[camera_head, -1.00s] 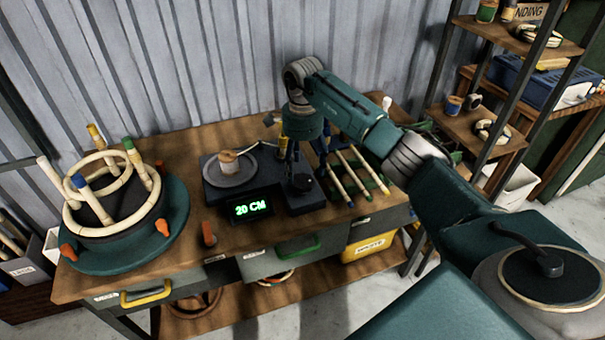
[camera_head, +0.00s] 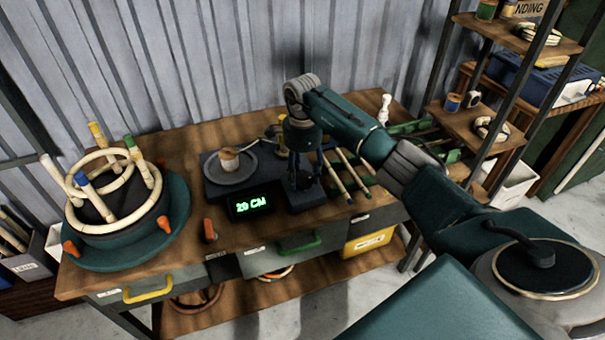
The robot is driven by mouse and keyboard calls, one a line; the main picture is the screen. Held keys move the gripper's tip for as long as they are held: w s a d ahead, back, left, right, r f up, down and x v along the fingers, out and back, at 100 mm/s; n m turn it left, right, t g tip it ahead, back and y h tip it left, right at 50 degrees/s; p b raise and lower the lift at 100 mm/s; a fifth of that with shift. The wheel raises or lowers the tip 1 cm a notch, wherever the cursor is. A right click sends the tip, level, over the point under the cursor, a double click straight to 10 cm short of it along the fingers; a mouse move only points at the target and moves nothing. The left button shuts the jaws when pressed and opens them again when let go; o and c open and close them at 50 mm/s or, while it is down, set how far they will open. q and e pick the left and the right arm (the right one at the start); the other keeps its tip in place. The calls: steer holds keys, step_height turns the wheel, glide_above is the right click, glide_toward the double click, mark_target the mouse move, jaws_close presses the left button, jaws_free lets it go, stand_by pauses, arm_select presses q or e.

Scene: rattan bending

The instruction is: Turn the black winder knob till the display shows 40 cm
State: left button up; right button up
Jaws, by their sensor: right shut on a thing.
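The black winder (camera_head: 307,199) stands on the workbench beside its grey plate. Its display (camera_head: 250,205) glows green and reads 20-something cm; the last digit is blurred and could be 0 or 9. My right gripper (camera_head: 303,175) points down over the winder and is shut on the black knob, which the dark fingers mostly hide. My left gripper is not in view.
A teal round jig (camera_head: 90,257) with rattan rings and coloured pegs stands at the left. A small cup (camera_head: 229,158) sits on the plate. Rattan sticks (camera_head: 353,172) lie right of the winder. A shelf rack (camera_head: 478,120) stands at the right.

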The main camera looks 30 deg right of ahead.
steer(key=shift+m, duration=0.3)
steer(key=m+b, duration=0.1)
steer(key=m, duration=0.2)
steer(key=shift+m, duration=0.3)
steer(key=m, duration=0.4)
steer(key=shift+w+r+m, duration=0.1)
steer(key=shift+m, duration=0.2)
steer(key=m, duration=0.4)
steer(key=shift+d+m, duration=0.1)
steer(key=shift+m, duration=2.1)
steer(key=o, duration=1.1)
